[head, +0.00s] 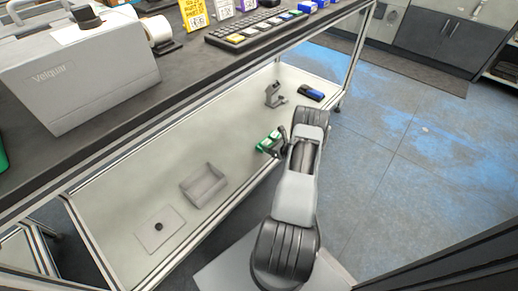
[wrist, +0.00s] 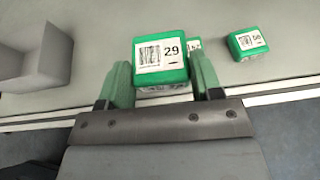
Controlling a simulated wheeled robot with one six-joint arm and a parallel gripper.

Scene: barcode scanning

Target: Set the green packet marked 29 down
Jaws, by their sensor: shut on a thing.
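The green packet marked 29 (wrist: 160,60) is between the fingers of my gripper (wrist: 162,72) in the wrist view, its white barcode label facing the camera. My gripper is shut on it, and it also shows near the shelf's front edge in the head view (head: 281,145). A second green packet (wrist: 194,44) is partly hidden behind the held one. A third green packet, its label apparently reading 50 (wrist: 249,43), lies to the right on the shelf. I cannot tell whether the held packet touches the shelf.
The pale lower shelf (head: 120,205) holds a grey open tray (head: 203,184), a plate with a black knob (head: 158,230), a dark grey stand-like device (head: 273,95) and a blue-black object (head: 311,93). Bare shelf lies between tray and packets. The dark upper counter (head: 190,68) overhangs behind.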

